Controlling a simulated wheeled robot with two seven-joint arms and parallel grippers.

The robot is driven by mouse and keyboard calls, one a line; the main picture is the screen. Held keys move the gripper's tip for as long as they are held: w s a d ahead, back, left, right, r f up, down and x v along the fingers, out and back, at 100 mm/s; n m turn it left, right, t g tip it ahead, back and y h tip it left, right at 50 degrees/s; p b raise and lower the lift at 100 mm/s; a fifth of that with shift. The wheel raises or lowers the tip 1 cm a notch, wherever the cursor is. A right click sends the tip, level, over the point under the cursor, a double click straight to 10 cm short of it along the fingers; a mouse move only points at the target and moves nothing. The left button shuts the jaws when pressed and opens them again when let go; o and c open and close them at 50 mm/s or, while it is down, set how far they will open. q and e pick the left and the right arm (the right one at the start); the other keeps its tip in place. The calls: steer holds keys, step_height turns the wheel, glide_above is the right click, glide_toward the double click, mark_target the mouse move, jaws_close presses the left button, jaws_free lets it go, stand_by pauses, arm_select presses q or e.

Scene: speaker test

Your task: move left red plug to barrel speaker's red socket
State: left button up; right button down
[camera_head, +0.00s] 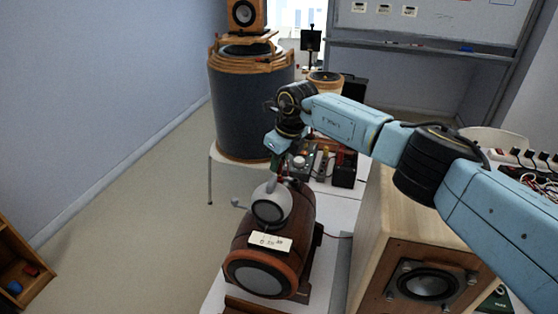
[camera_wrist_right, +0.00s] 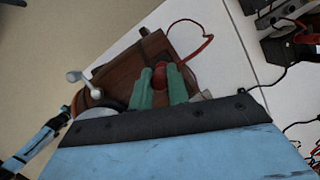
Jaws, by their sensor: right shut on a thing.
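The barrel speaker (camera_head: 240,241), a brown wooden barrel lying on its side with a white ball-shaped tweeter (camera_head: 268,206) on top, is on the white table. My right gripper (camera_head: 280,172) points down at its far end. In the right wrist view, the green fingers (camera_wrist_right: 161,92) are shut on a red plug (camera_wrist_right: 160,72), just over the brown barrel (camera_wrist_right: 122,73). A red cable (camera_wrist_right: 207,48) loops beside it. The red socket cannot be made out, and whether the plug touches the barrel is unclear. My left gripper is not in view.
A large wooden box speaker (camera_head: 372,225) stands close on the right, under my right arm. Small devices (camera_head: 343,168) sit behind the barrel. A big dark drum-shaped speaker (camera_head: 245,110) stands at the back left.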

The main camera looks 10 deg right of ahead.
steer(key=shift+f+b, duration=0.6)
steer(key=shift+f, duration=0.3)
stand_by(0.4)
steer(key=c, duration=1.3)
jaws_free()
steer(key=shift+r, duration=0.15)
steer(key=shift+r+p, duration=2.35)
steer(key=shift+r, duration=1.35)
